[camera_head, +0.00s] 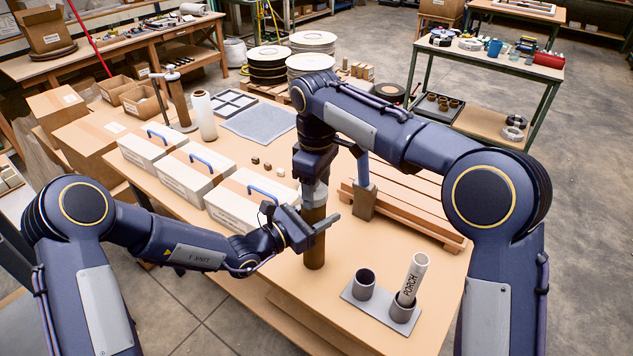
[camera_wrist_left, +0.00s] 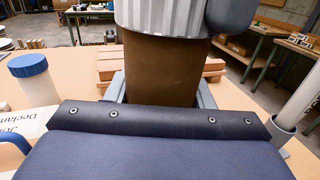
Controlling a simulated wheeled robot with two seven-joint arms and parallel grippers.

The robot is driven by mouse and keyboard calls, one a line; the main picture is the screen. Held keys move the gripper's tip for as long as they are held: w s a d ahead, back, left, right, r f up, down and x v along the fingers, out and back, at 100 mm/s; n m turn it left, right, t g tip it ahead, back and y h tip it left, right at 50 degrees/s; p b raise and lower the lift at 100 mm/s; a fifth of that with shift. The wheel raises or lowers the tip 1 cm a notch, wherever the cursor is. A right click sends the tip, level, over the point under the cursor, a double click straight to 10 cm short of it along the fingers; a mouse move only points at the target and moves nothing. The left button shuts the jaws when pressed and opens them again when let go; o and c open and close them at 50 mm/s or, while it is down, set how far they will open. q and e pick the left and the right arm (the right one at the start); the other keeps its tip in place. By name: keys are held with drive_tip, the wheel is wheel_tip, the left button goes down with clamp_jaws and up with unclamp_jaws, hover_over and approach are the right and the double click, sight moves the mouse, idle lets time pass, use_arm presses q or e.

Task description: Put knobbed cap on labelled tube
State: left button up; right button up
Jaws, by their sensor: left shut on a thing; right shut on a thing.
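A brown tube (camera_head: 315,240) stands upright at the table's front, with no label on its visible side. A pale grey ribbed cap (camera_head: 314,196) is at its top; it also shows in the left wrist view (camera_wrist_left: 165,14). I cannot tell how far the cap is seated. My left gripper (camera_head: 318,222) is shut around the tube's upper part. My right gripper (camera_head: 315,180) comes from above and is shut on the cap, hiding any knob. A white tube marked "PORCH" (camera_head: 414,275) leans in a grey two-cup holder (camera_head: 377,308) at the right.
White boxes with blue handles (camera_head: 205,172) line the left side. Small pieces (camera_head: 267,167) lie behind the brown tube. Wooden strips (camera_head: 425,208) lie at the right. A white cylinder with a blue cap (camera_wrist_left: 34,80) shows in the left wrist view. The front table corner is clear.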

drive_tip(key=shift+f, duration=0.65)
idle(0.4)
drive_tip(key=o, duration=1)
wheel_tip(320, 180, up, 12)
use_arm(q)
drive_tip(key=o, duration=1.5)
drive_tip(key=shift+c, duration=0.2)
